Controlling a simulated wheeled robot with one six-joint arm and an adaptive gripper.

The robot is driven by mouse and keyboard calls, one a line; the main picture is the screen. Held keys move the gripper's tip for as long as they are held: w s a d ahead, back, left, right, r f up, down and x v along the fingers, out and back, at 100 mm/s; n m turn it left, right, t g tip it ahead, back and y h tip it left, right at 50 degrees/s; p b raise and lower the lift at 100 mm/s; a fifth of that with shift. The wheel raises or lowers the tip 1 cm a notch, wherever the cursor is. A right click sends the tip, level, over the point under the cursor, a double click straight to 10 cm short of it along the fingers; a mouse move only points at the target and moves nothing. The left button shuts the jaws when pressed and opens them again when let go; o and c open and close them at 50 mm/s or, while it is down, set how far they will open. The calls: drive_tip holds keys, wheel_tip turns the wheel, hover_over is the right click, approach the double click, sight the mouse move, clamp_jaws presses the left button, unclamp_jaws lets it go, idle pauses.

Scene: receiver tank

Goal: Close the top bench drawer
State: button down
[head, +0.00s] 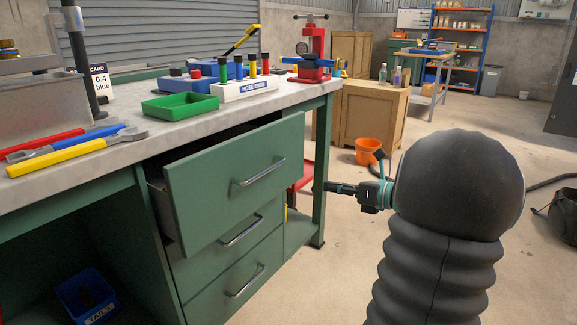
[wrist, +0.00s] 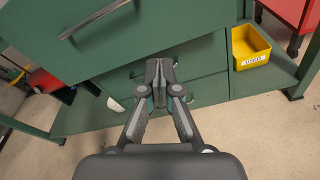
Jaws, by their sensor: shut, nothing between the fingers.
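The top bench drawer (head: 215,200) is pulled out of the green bench, its dark inside partly showing behind the green front. Its silver bar handle (head: 262,172) is on the front. The drawer front also shows large at the upper left of the wrist view (wrist: 130,30). The two lower drawers (head: 240,236) look shut. My gripper (head: 330,187) is shut and empty, to the right of the drawer front in the head view and apart from it. In the wrist view its fingertips (wrist: 159,70) appear in front of the lower drawers.
A yellow bin (wrist: 250,58) sits on a low shelf. An orange bucket (head: 367,151) stands on the floor behind. Floor in front is clear.

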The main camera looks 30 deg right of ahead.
wheel_tip(320, 180, up, 3)
drive_tip(key=n+t, duration=0.2)
drive_tip(key=n+b, duration=0.1)
drive_tip(key=n, duration=0.1)
approach(289, 160)
drive_tip(key=w+a, duration=0.1)
drive_tip(key=a, duration=0.1)
drive_tip(key=w+a+r, duration=0.1)
drive_tip(key=w+a, duration=0.1)
drive_tip(key=w+a+r, duration=0.1)
drive_tip(key=a, duration=0.2)
drive_tip(key=shift+w+r, duration=0.15)
drive_tip(key=shift+w, duration=0.15)
drive_tip(key=shift+d, duration=0.1)
